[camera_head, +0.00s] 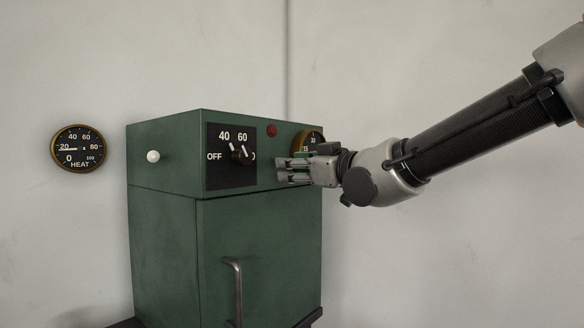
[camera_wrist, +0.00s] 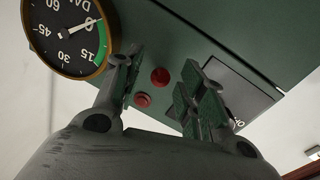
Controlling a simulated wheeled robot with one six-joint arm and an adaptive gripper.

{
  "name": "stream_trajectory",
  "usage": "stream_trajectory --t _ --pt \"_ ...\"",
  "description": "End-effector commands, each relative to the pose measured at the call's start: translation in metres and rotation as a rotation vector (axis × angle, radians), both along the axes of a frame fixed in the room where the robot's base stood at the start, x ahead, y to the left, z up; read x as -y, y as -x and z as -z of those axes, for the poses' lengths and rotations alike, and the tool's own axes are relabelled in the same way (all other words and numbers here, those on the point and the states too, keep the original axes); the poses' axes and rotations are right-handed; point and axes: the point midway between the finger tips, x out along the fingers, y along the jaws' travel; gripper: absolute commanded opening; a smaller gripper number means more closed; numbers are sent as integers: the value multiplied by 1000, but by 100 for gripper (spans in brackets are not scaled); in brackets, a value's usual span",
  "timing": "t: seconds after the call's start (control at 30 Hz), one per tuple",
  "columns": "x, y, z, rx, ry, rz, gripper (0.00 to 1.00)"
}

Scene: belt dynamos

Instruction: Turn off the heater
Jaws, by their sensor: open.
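The heater is a green cabinet (camera_head: 260,250) against the wall. My gripper (camera_head: 278,170) is just right of the panel, apart from the knob. In the wrist view my gripper (camera_wrist: 158,72) has its fingers spread with nothing held. The panel edge (camera_wrist: 243,88) shows behind the right finger there, which covers much of the panel.
A red lamp (camera_head: 271,130) and a gauge (camera_head: 316,137) sit near my gripper. A red button (camera_wrist: 142,100) shows between my fingers. A white knob (camera_head: 153,156) is on the left side, a handle (camera_head: 234,285) below, and a HEAT gauge (camera_head: 79,146) on the wall.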

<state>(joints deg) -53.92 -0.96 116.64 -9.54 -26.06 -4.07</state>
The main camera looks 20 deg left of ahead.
Motion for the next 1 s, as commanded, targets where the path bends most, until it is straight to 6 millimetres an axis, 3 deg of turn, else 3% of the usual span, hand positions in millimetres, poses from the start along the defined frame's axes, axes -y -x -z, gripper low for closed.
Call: stream_trajectory --t 0.17,0.43,0.67,1.0 --pt "-13 -8 0 0 0 0 40" --pt "-14 -9 0 -1 1 0 40" --pt "-14 -9 0 -1 1 0 0" --pt "-17 -9 8 32 -82 -1 0"
